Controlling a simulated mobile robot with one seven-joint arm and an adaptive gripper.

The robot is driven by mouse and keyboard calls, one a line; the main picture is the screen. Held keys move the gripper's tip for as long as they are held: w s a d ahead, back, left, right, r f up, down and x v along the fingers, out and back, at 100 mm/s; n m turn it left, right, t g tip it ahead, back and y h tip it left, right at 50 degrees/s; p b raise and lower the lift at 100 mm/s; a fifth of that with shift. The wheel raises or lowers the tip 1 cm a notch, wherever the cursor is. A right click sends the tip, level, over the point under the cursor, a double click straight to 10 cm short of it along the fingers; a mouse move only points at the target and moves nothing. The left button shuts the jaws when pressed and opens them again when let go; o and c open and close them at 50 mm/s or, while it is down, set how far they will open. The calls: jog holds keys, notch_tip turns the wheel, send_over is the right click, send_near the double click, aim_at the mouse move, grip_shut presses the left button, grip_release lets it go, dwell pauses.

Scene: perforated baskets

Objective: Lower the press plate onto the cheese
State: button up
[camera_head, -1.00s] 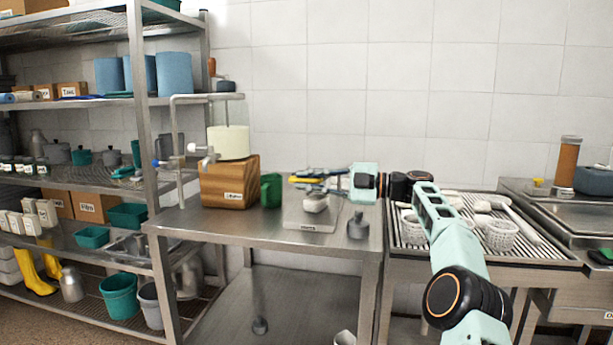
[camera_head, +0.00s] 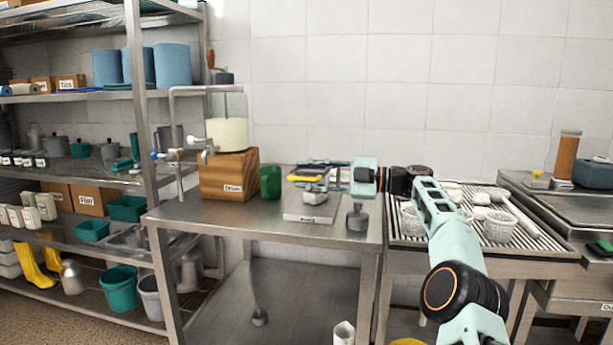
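A press with a pale metal frame (camera_head: 176,115) stands at the table's left end. A cream-coloured cylinder (camera_head: 227,136), probably the cheese, sits on a wooden block (camera_head: 229,178) beside the frame. A small dark piece (camera_head: 224,78) sits above the cylinder, with a gap between them; I cannot tell if it is the press plate. My gripper (camera_head: 318,177) reaches leftward over the scale (camera_head: 312,208), well to the right of the press. Its fingers blend with blue and yellow items there, so its opening is unclear.
A green cup (camera_head: 270,183) stands right of the wooden block, between press and gripper. A dark weight-like object (camera_head: 357,217) stands near the table's right edge. A ribbed draining board (camera_head: 540,243) with white baskets lies right. A loaded shelf rack (camera_head: 143,110) stands left.

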jog(key=s+d, duration=0.1)
jog(key=d, duration=0.6)
jog(key=shift+s+d, duration=0.15)
jog(key=shift+s, duration=0.05)
